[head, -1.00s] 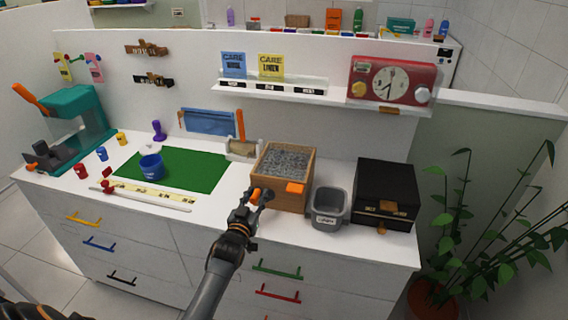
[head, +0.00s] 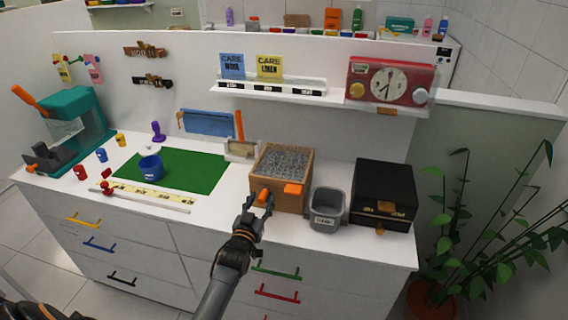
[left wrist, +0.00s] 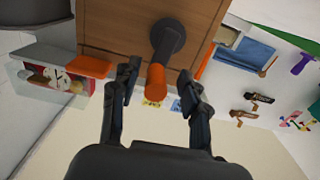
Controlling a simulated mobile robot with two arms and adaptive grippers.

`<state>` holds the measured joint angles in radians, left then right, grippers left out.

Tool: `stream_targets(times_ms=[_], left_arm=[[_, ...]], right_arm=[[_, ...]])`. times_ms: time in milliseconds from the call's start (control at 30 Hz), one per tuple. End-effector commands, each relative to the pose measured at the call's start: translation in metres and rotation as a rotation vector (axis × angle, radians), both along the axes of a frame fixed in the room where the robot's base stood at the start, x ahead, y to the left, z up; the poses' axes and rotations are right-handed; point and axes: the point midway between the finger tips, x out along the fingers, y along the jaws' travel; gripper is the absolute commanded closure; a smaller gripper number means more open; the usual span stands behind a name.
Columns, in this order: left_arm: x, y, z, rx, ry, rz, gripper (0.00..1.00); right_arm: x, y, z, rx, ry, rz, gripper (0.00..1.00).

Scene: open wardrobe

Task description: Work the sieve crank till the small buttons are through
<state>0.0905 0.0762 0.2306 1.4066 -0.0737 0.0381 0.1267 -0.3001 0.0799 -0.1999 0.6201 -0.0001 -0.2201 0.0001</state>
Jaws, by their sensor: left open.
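The sieve is a wooden box (head: 264,185) with speckled grey contents (head: 282,162) on top, standing on the white counter. Its crank has a dark hub (left wrist: 167,36) on the front and an orange handle (head: 263,197), which also shows in the left wrist view (left wrist: 156,82). My left gripper (head: 258,203) is open in front of the box. In the left wrist view its fingers (left wrist: 158,88) stand on either side of the handle, with gaps visible. Single small buttons cannot be made out. My right gripper is not in view.
An orange tab (head: 294,189) sits on the box front. A grey labelled bin (head: 327,220) and a black box (head: 385,180) stand to the right. A green mat (head: 205,172) with a blue cup (head: 151,168) lies left. A plant (head: 480,235) stands at far right.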

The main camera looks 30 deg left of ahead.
Motion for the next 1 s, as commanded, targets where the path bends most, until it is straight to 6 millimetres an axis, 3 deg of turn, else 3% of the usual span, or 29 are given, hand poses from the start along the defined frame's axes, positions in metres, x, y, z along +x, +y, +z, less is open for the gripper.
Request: stream_targets(times_ms=[500,1000], left_arm=[[-0.051,-0.011,0.003,0.0,0.002,0.001,0.55],[-0.057,-0.013,0.002,0.0,0.0,0.001,0.55]], right_arm=[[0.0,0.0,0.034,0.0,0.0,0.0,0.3],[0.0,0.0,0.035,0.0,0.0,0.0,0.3]])
